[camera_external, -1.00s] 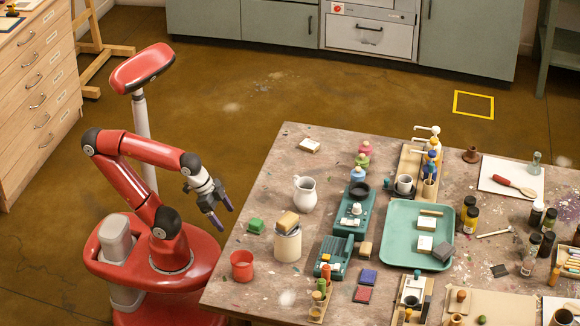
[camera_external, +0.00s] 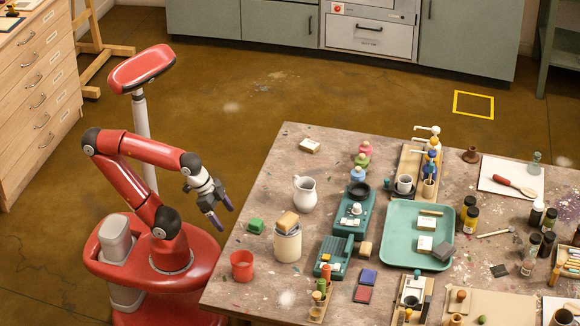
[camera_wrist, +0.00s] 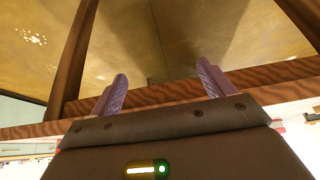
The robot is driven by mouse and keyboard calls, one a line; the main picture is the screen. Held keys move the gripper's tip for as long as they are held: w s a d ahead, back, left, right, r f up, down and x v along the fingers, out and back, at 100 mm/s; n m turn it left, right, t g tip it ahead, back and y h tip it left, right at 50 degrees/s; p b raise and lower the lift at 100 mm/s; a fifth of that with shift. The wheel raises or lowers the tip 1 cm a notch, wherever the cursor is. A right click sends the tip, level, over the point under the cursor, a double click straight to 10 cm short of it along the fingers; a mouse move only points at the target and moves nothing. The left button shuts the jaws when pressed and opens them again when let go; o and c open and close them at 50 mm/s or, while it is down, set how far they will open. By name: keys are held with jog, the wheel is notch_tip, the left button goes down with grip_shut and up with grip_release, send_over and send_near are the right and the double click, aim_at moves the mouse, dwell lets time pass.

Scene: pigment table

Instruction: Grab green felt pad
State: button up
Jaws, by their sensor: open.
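A small green felt pad (camera_external: 256,225) lies on the table near its left edge, left of a cream canister (camera_external: 287,244). My gripper (camera_external: 222,218) is open and empty, in the air just off the table's left edge, left of the green pad and apart from it. In the wrist view my gripper's two purple fingers (camera_wrist: 162,90) stand apart with nothing between them. The green pad does not show clearly in the wrist view, which shows brown floor and a wooden table edge.
A red cup (camera_external: 242,265) stands in front of the green pad at the table's left edge. A white jug (camera_external: 304,193) stands behind and to the right. A tan block (camera_external: 288,220) sits on the canister. Table surface around the green pad is mostly clear.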

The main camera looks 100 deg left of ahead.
jog(key=c, duration=0.5)
notch_tip(320, 180, up, 19)
jog(key=m+g+b, duration=0.1)
jog(key=m+g, duration=0.1)
jog(key=g, duration=0.4)
send_over(256, 221)
notch_tip(256, 221, down, 4)
jog(key=shift+w+a+r, duration=0.1)
jog(key=shift+r, duration=0.1)
jog(key=shift+d+f+b, duration=0.2)
jog(key=shift+f+b, duration=0.55)
jog(key=shift+f, duration=3.4)
